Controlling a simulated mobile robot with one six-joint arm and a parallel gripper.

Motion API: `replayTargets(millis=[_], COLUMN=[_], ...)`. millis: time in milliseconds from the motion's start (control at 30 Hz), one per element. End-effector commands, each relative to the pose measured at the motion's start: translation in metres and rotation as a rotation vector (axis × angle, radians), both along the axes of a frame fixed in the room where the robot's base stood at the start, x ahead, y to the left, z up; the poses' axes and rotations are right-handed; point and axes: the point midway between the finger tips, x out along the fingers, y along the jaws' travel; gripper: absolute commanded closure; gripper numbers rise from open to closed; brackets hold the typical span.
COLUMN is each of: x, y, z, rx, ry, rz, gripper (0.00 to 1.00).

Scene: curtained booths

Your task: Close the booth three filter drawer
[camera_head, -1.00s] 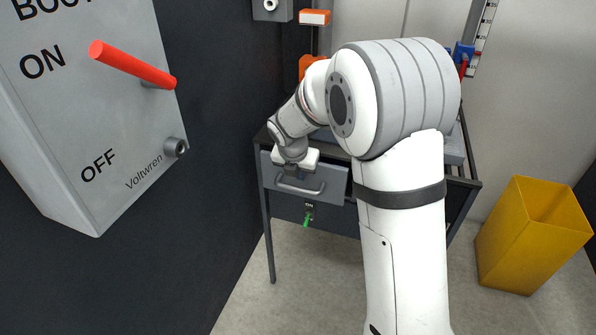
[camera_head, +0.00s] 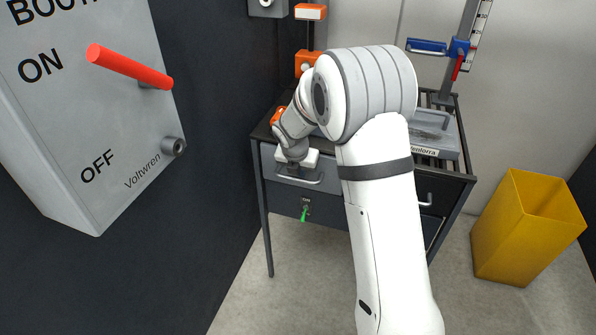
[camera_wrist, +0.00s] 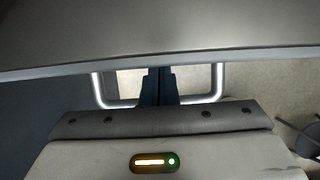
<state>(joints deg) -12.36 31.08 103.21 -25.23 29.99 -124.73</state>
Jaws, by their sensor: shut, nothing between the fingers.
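The filter drawer (camera_head: 276,168) is the grey-fronted drawer at the upper left of the dark bench in the head view. Its front looks about level with the bench frame; a small remaining gap cannot be told. Its bar handle (camera_head: 312,183) is partly hidden by my gripper (camera_head: 293,172), which is at the drawer front. In the wrist view, my gripper (camera_wrist: 158,88) has its dark fingers shut together with nothing held, across the middle of the pale handle (camera_wrist: 215,85). The grey drawer front (camera_wrist: 160,35) fills the top, and the fingertips reach its edge; contact cannot be told.
A green key switch (camera_head: 304,212) sits below the drawer. A grey box with a red lever (camera_head: 125,65) is on the left wall. A yellow bin (camera_head: 515,235) stands on the right. A grey tray-like unit and blue clamp (camera_head: 428,47) are at the bench's right.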

Motion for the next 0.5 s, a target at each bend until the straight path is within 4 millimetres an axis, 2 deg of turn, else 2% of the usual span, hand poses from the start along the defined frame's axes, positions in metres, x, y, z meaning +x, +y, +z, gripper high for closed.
replayTargets(millis=[33, 167, 500], x=[0.006, 0.014, 0.017], y=[-0.003, -0.006, -0.008], z=[0.005, 0.002, 0.001], rx=[0.000, 0.000, 0.001], ry=[0.001, 0.000, -0.007], rz=[-0.001, -0.001, -0.001], gripper=[1.00, 1.00, 1.00])
